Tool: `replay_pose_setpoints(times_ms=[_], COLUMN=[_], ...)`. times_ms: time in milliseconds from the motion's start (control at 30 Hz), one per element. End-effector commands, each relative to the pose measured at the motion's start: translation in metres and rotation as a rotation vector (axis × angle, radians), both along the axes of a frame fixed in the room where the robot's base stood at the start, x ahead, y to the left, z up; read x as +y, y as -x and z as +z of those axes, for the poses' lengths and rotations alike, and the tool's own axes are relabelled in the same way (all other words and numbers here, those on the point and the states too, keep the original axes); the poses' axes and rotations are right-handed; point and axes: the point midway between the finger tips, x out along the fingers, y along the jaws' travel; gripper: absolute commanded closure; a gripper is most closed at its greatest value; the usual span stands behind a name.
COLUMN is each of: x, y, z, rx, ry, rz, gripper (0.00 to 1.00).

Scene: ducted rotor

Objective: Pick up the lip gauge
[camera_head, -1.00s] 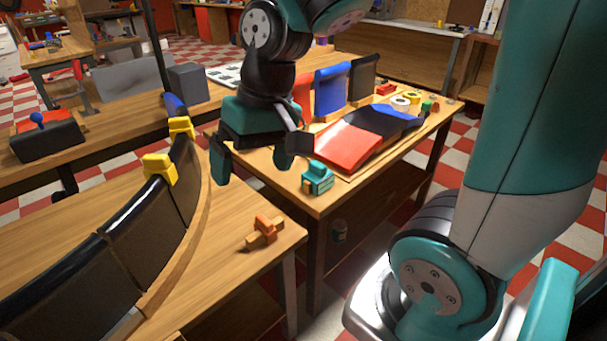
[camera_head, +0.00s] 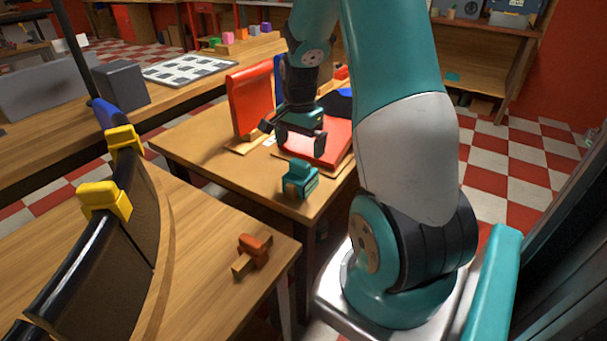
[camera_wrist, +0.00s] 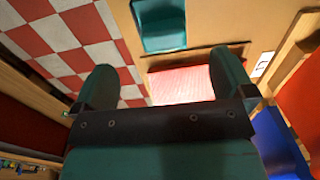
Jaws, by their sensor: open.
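No object is labelled as the lip gauge. A small orange and light-wood piece (camera_head: 252,255), possibly the gauge, lies on the near left bench by the curved dark duct. A teal block-like tool (camera_head: 299,179) stands on the middle table's near side. It also shows in the wrist view (camera_wrist: 160,25), beyond and between my fingertips. My gripper (camera_head: 293,136) is over the middle table, behind the teal tool and near the red panel. In the wrist view my gripper (camera_wrist: 164,72) is open, with nothing between its fingers.
Yellow clamps (camera_head: 104,199) sit on the duct (camera_head: 85,245) at left. A red upright panel (camera_head: 250,100) and a flat red panel (camera_head: 331,146) are on the middle table (camera_head: 205,150). A grey box (camera_head: 121,84) stands on the back bench. Bare wood surrounds the orange piece.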

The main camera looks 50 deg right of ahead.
Motion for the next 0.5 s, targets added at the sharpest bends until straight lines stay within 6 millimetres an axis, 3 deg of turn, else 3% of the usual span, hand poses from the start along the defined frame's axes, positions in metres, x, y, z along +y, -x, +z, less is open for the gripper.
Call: replay_pose_setpoints(times_ms=[133, 500], x=[0.002, -0.002], y=[-0.001, -0.001], z=[-0.03, -0.066], rx=[0.003, 0.003], ry=[-0.003, -0.003], rz=[0.004, 0.002], gripper=[0.0, 0.0])
